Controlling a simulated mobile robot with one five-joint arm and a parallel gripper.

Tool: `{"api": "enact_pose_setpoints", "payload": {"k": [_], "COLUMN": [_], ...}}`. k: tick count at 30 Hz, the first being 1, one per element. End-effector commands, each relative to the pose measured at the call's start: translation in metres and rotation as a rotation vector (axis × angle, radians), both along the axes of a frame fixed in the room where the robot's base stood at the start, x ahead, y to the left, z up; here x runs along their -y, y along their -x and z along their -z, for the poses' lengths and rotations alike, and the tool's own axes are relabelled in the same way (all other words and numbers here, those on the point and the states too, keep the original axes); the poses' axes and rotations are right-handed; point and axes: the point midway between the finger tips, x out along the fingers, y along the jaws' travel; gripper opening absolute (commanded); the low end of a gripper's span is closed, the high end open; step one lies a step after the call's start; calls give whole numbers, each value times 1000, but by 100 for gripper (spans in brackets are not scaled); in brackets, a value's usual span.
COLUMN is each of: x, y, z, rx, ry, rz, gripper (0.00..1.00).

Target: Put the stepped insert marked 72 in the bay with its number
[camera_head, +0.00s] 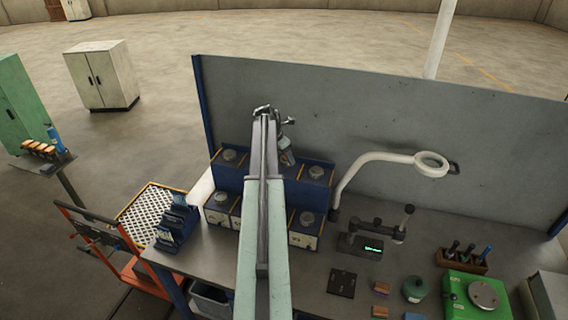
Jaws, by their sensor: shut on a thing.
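My arm reaches from the bottom of the head view up to the blue rack of bays (232,175) at the back of the bench. My gripper (287,147) is at the arm's far end, above the middle of the rack, and is shut on a small piece, seemingly the stepped insert. The arm hides most of it and no number is readable. Round grey pieces show in the rack's bays, at upper left (230,156), upper right (316,172), lower left (222,197) and lower right (307,217). The bays' pale front labels are too small to read. The arm covers the rack's middle.
A grey panel (380,125) stands behind the bench. A white magnifier arm (375,160) rises right of the rack. A dark instrument with a green display (372,248), a dark plate (342,283) and a green device (475,300) are on the right. A blue holder (178,222) is at left.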

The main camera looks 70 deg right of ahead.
Motion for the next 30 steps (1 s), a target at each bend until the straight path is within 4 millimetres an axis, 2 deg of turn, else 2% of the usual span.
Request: {"api": "enact_pose_setpoints", "payload": {"k": [6, 9, 12, 23, 24, 26, 30], "x": [9, 6, 6, 5, 5, 5, 5], "y": [-8, -7, -7, -7, -7, -7, -8], "z": [1, 25, 39, 39, 39, 38, 38], "rx": [-1, -1, -1, 0, 0, 0, 0], "ry": [0, 1, 1, 1, 0, 0, 0], "rz": [-2, -1, -1, -2, -2, -2, -2], "gripper": [0, 0, 0, 0, 58, 75, 77]}}
